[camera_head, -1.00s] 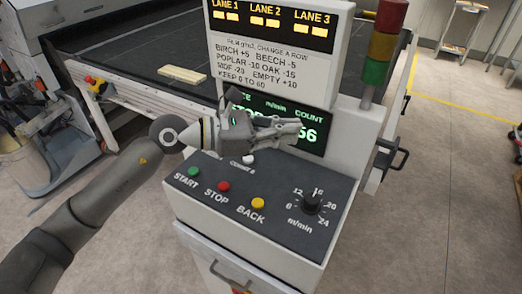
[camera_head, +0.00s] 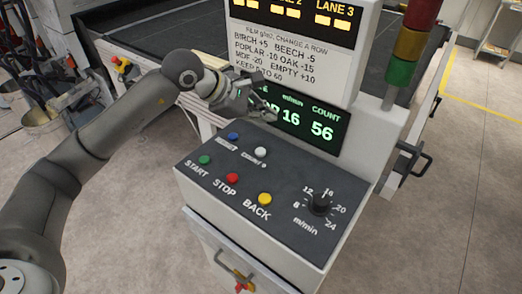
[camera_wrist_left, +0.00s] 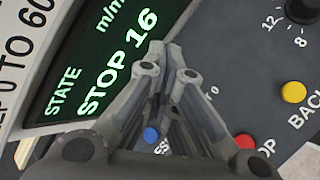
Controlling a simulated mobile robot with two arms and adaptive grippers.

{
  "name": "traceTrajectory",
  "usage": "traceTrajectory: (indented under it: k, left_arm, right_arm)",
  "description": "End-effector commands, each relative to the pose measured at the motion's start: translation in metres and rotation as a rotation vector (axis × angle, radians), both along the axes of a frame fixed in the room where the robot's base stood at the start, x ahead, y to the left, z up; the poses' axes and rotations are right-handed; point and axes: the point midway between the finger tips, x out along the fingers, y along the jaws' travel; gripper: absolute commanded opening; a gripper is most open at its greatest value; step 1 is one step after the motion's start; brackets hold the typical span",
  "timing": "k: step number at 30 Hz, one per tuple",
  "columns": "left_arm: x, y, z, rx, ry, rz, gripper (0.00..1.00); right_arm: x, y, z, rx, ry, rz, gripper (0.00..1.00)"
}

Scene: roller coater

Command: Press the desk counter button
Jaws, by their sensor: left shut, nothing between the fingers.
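The console's sloped dark panel (camera_head: 278,188) carries a blue button (camera_head: 233,136) and a white button (camera_head: 260,152) whose small label seems to read COUNT 0. The blue button's label is too small to read; that button also shows between the finger links in the left wrist view (camera_wrist_left: 151,134). The screen (camera_head: 322,132) shows COUNT 56 and 16 m/min; the wrist view reads STOP. My left gripper (camera_head: 270,110) is shut and empty, in front of the screen's left part and above the buttons, apparently touching neither. My right gripper is not in view.
Green START (camera_head: 204,160), red STOP (camera_head: 232,178) and yellow BACK (camera_head: 265,199) buttons line the front. A speed knob (camera_head: 320,203) stands at right. A sign (camera_head: 291,50) rises above the screen. A signal tower (camera_head: 408,45) stands right of it.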

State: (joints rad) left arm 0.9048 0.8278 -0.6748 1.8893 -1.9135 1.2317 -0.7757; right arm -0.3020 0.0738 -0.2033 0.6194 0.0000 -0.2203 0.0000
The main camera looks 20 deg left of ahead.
Motion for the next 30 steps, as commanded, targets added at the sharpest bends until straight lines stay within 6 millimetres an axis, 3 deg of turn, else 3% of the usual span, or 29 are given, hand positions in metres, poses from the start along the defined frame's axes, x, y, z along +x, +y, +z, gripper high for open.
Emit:
traceTrajectory:
  k: [14,18,30]
  left_arm:
    - [-0.001,0.0,-0.062,-0.001,0.003,-0.001,0.0]
    - [0.0,0.0,-0.078,-0.002,0.0,-0.001,0.0]
    - [0.0,0.0,-0.083,-0.001,0.0,-0.001,0.0]
  right_arm:
    - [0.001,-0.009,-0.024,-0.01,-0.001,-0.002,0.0]
    - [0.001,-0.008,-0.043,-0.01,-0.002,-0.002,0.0]
    - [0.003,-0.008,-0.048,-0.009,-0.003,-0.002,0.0]
